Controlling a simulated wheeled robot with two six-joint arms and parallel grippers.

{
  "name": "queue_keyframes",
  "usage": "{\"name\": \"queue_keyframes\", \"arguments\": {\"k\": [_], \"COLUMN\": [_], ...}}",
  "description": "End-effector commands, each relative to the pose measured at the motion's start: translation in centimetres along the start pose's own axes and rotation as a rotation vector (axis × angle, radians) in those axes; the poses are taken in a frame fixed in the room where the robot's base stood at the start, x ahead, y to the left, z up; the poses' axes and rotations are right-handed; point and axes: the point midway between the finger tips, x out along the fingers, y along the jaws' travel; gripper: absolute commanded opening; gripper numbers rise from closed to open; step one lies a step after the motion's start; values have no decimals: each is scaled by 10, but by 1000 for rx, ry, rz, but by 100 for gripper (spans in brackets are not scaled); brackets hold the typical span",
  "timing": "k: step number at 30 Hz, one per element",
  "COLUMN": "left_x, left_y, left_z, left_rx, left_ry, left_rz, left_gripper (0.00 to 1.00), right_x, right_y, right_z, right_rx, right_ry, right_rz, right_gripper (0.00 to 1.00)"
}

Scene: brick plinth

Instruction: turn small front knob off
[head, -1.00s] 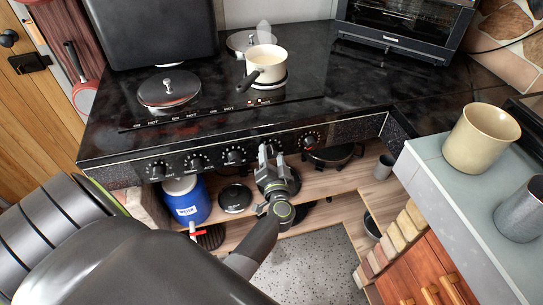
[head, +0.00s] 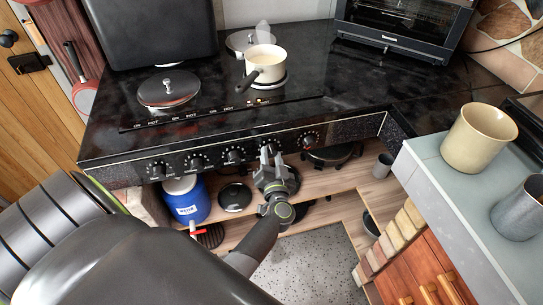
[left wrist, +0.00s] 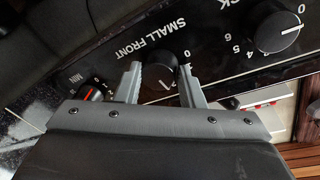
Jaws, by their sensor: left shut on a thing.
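The small front knob (left wrist: 159,70) is a round black knob under the label SMALL FRONT, which reads upside down in the left wrist view. My left gripper (left wrist: 160,84) is shut on it, with one grey finger on each side. A white mark shows on the knob between the fingers, and its exact setting is hard to read. In the head view, my left gripper (head: 269,153) is at the stove's front panel and hides most of this knob. My right gripper is in neither view.
Knobs stand on both sides: one with a red mark (head: 310,138) to the right and a black one (head: 235,155) to the left. A cream saucepan (head: 266,64) stands on the black stove top (head: 330,85). A blue container (head: 187,200) is on the shelf below.

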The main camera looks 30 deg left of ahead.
Motion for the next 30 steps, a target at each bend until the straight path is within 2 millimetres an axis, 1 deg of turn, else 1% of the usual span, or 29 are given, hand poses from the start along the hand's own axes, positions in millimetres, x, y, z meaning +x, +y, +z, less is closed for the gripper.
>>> {"name": "queue_keyframes", "arguments": {"k": [5,12,20,30], "left_x": [0,0,0,0], "left_y": [1,3,4,6], "left_z": [1,2,3,3], "left_rx": [-153,-379,-625,-944], "left_ry": [17,42,68,105], "left_rz": [-15,-42,-69,-106], "left_gripper": [12,12,12,12], "right_x": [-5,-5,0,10], "right_y": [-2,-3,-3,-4], "right_z": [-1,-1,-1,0], "right_rx": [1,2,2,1], "right_ry": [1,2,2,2], "right_rz": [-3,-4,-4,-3], "right_gripper": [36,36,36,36]}}
